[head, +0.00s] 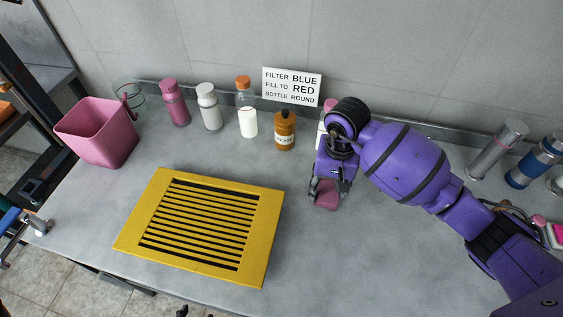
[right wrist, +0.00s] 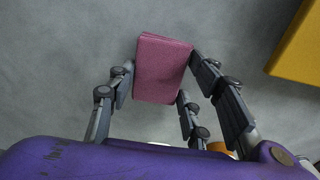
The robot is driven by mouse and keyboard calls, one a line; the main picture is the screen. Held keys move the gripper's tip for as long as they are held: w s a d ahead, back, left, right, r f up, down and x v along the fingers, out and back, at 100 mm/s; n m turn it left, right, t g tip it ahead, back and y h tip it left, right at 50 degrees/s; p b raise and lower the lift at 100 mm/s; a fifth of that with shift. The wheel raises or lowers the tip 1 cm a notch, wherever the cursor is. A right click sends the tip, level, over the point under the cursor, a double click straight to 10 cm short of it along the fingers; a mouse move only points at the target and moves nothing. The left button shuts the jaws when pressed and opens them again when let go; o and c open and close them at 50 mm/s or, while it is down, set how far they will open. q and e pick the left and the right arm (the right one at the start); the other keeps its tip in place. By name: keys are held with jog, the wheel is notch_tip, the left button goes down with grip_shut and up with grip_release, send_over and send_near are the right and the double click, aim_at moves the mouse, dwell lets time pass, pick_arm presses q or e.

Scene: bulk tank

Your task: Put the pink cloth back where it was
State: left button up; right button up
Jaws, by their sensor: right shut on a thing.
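The pink cloth (head: 325,196) is a small folded block between the fingers of my right gripper (head: 329,188), over the grey counter right of the yellow grate. In the right wrist view the cloth (right wrist: 162,68) sits between the fingers of my right gripper (right wrist: 160,88), which is shut on it. Whether the cloth touches the counter I cannot tell. Small dark tips at the bottom edge of the head view may be my left gripper (head: 208,312); its state does not show.
A yellow slotted grate (head: 267,225) lies mid-counter (head: 370,265). A pink bin (head: 98,135) stands left. Along the wall are a pink-capped bottle (head: 175,103), white bottle (head: 210,108), orange-capped bottle (head: 247,115), brown bottle (head: 285,131) and a sign (head: 292,87). Metal canisters (head: 492,150) stand right.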

aim_at(329, 190)
jog(key=shift+f, duration=0.2)
jog(key=o, duration=1.1)
notch_tip(329, 190, up, 12)
jog(key=shift+r, duration=0.2)
